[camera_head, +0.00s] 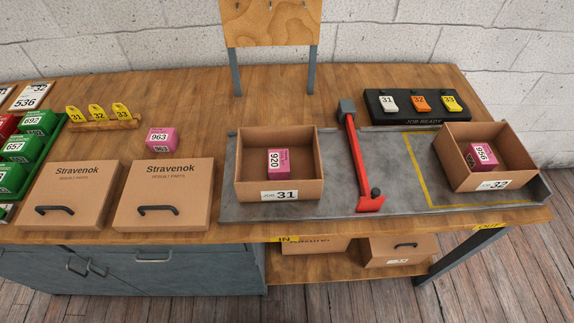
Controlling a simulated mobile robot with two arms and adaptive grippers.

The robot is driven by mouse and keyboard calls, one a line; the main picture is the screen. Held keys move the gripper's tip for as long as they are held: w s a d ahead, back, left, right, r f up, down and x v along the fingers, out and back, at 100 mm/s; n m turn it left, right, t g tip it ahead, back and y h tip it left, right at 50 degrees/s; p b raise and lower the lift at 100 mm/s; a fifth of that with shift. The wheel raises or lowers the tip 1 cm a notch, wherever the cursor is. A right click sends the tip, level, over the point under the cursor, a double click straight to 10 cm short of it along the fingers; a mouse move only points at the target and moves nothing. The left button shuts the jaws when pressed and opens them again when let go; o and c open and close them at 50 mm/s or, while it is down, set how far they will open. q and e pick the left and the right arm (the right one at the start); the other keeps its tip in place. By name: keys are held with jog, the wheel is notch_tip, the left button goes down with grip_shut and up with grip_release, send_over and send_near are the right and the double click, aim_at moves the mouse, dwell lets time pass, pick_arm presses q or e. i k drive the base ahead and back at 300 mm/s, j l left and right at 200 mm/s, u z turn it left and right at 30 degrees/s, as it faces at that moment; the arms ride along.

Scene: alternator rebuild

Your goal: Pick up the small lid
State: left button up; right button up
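Two brown cardboard lids marked "Stravenok rebuild parts" lie side by side at the front left of the wooden bench. The left lid (75,188) and the right lid (168,187) each have a dark bar handle near the front edge. They look much alike in size, and I cannot tell which is the small one. Neither of my grippers is in view.
Open box 31 (294,186) and open box 32 (497,180), each holding a pink box, stand on the grey tray (335,202). A red-armed stop (359,160) stands between them. A pink box 963 (162,138) sits behind the right lid; green bins (42,125) stand left.

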aim_at(69, 196)
jog(key=u, duration=1.65)
